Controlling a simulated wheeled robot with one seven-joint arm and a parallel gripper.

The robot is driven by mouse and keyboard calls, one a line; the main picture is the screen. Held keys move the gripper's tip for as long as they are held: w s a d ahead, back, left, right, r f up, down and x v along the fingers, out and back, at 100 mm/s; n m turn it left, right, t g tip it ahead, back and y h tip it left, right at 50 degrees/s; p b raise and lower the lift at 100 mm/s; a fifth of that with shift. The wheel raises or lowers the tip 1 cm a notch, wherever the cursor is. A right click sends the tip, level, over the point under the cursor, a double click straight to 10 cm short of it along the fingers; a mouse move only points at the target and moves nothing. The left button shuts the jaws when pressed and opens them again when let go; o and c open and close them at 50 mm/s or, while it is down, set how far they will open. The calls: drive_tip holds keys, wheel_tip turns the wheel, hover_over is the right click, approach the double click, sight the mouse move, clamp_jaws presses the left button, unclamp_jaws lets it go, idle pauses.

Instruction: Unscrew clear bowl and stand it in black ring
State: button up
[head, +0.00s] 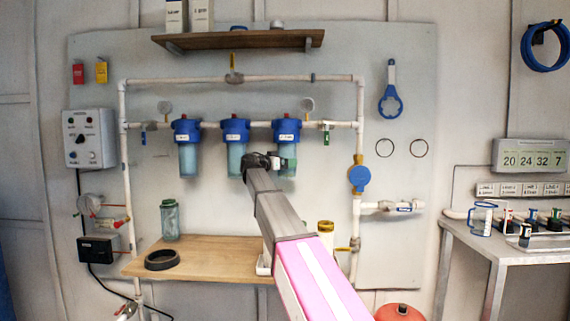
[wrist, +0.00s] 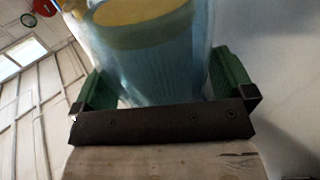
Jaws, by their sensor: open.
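Three clear bluish bowls hang under blue caps on the pipe in the head view: left (head: 188,161), middle (head: 234,162) and right (head: 283,152). My gripper (head: 288,164) is at the right bowl, whose lower part it partly hides. In the wrist view a clear bowl (wrist: 150,65) with a yellow end face lies between the green fingers of my gripper (wrist: 165,82). The jaws are open around it; contact is hard to tell. The black ring (head: 162,260) lies flat and empty on the wooden shelf at the lower left.
A clear greenish jar (head: 170,220) stands on the wooden shelf (head: 215,255) behind the ring. A yellow-topped white cylinder (head: 326,235) stands right of my arm. A blue wrench (head: 390,92) hangs on the panel. Gauges and valves sit along the pipe.

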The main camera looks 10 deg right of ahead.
drive_tip(key=shift+t, duration=0.3)
drive_tip(key=shift+s+d+n+t+y, duration=0.1)
drive_tip(key=shift+s+n+t+y, duration=0.15)
drive_tip(key=shift+n+t+y, duration=1.15)
drive_tip(key=shift+n+t, duration=0.2)
drive_tip(key=shift+t, duration=0.1)
drive_tip(key=shift+w+t, duration=0.15)
drive_tip(key=shift+t, duration=0.15)
drive_tip(key=n+t+y, duration=0.1)
drive_tip(key=n+y, duration=0.1)
drive_tip(key=shift+s+d+t+y, duration=0.2)
drive_tip(key=shift+t+y, duration=0.1)
drive_tip(key=shift+t, duration=0.1)
drive_tip(key=shift+w+a+n+t+y, duration=0.15)
drive_tip(key=shift+n+t+y, duration=0.45)
drive_tip(key=shift+n+y, duration=0.4)
